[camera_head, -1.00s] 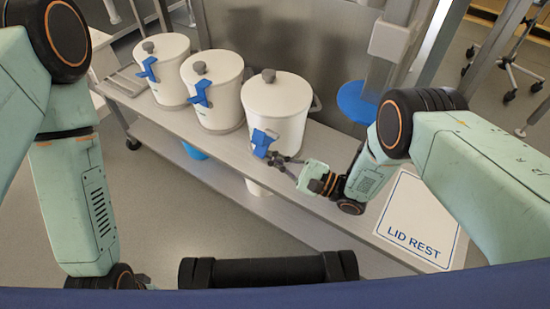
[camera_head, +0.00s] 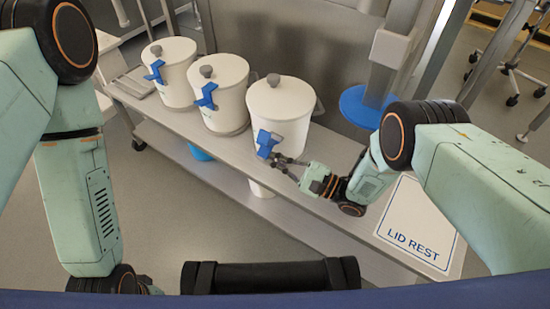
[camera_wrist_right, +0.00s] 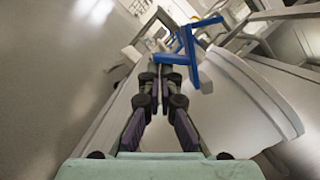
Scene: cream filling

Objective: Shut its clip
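A white lidded pot (camera_head: 280,112) stands at the right end of a row on the bench. Its blue clip (camera_head: 267,141) is on the pot's front and sticks outward; how far it is closed is hard to tell. My right gripper (camera_head: 276,161) is just below and right of the clip. In the right wrist view, the fingers (camera_wrist_right: 159,72) lie close together, with the clip (camera_wrist_right: 188,55) just past their tips. I cannot tell whether they touch it or are fully shut. The left arm is at the left; its fingers are not seen.
Two more white pots with blue clips, the middle pot (camera_head: 219,102) and the left pot (camera_head: 178,82), stand to the left. A white LID REST mat (camera_head: 420,215) lies at the bench's right end. A blue round thing (camera_head: 366,105) is behind the bench.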

